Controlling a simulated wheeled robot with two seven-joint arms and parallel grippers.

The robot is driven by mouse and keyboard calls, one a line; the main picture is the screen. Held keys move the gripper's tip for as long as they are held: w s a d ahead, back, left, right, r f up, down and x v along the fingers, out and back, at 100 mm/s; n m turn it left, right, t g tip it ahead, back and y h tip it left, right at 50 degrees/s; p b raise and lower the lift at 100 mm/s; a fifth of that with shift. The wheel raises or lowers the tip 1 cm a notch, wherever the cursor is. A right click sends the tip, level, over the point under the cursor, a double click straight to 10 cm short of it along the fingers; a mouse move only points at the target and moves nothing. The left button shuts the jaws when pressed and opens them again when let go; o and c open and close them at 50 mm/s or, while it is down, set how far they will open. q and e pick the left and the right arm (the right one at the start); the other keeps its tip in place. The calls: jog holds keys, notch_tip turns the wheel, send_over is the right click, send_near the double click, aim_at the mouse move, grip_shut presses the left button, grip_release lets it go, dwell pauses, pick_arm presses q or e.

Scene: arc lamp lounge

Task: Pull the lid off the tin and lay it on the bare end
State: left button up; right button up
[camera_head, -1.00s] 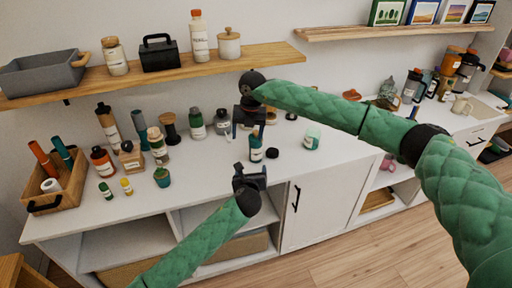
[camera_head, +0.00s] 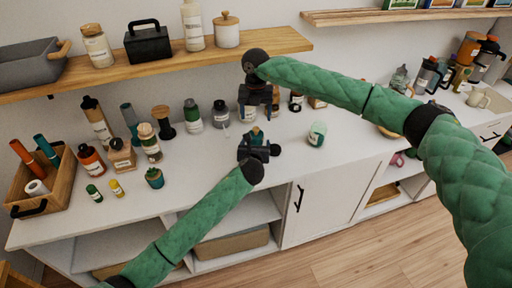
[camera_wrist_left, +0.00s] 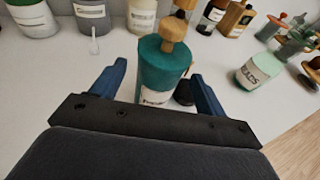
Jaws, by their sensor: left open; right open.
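A teal tin with a white label stands on the white counter (camera_head: 215,165). In the left wrist view, the tin (camera_wrist_left: 163,72) has a teal top with a round wooden knob (camera_wrist_left: 173,28). My left gripper (camera_head: 258,150) is open, with its blue fingers on either side of the tin; I cannot tell whether they touch it. In the head view this gripper hides much of the tin. My right gripper (camera_head: 258,108) is open and empty above and behind the tin.
A small black disc (camera_head: 275,150) lies just right of the tin. Several bottles and jars line the left and back, beside a wooden caddy (camera_head: 62,180). A wooden shelf (camera_head: 270,45) hangs above.

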aim_at(256, 140)
pick_arm(q)
jog(key=x, duration=0.2)
jog(key=shift+w+f, duration=0.2)
jog(key=shift+f, duration=0.05)
pick_arm(e)
jog(key=shift+w+f, duration=0.15)
jog(key=shift+w, duration=0.05)
pick_arm(q)
jog(key=shift+w, duration=0.4)
pick_arm(e)
jog(key=shift+s, duration=0.2)
pick_arm(q)
jog(key=shift+w+f, duration=0.1)
jog(key=shift+c, duration=0.4)
pick_arm(e)
jog(key=shift+w, duration=0.1)
